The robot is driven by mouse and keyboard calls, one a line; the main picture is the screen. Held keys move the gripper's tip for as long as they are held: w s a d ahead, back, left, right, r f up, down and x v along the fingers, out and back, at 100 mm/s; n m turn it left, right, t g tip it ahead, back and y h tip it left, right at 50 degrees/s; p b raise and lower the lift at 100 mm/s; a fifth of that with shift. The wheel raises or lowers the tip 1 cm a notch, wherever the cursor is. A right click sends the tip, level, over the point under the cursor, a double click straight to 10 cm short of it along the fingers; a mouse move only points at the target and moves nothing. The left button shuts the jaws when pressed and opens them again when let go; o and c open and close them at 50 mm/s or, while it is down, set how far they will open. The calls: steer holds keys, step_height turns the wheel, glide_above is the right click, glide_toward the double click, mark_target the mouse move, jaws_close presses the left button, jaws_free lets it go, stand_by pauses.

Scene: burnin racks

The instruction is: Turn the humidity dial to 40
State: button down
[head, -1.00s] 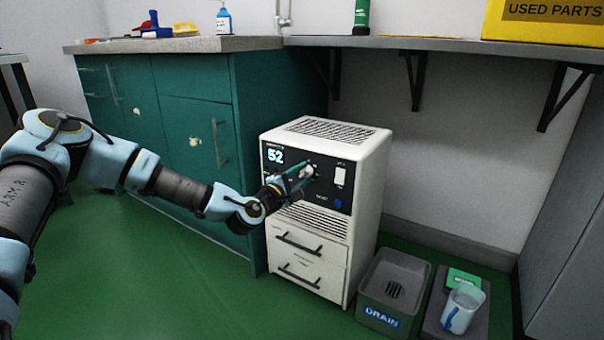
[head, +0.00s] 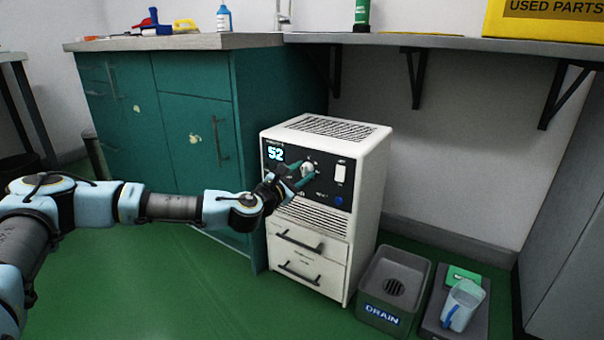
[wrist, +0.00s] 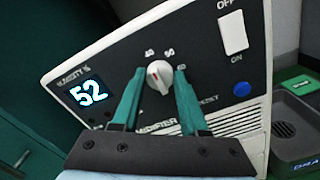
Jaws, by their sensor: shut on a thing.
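The white humidity unit (head: 370,180) stands on the floor with a black front panel. Its lit display (head: 275,153) reads 52; the display also shows in the wrist view (wrist: 89,91). The pale round dial (head: 308,167) sits right of the display. The fingers hide part of the panel.
A white OFF/ON switch (wrist: 233,33) and a blue button (wrist: 242,90) are close right of the dial. A grey drain bin (head: 385,310) and a clear jug (head: 461,305) stand right of the unit. A green cabinet (head: 195,140) is at the left.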

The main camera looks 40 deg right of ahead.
stand_by(0.3)
steer(key=shift+c, duration=2.2)
jaws_free()
steer(key=p+v, duration=0.2)
steer(key=v, duration=0.8)
steer(key=shift+a, duration=0.35)
steer(key=shift+s, duration=0.15)
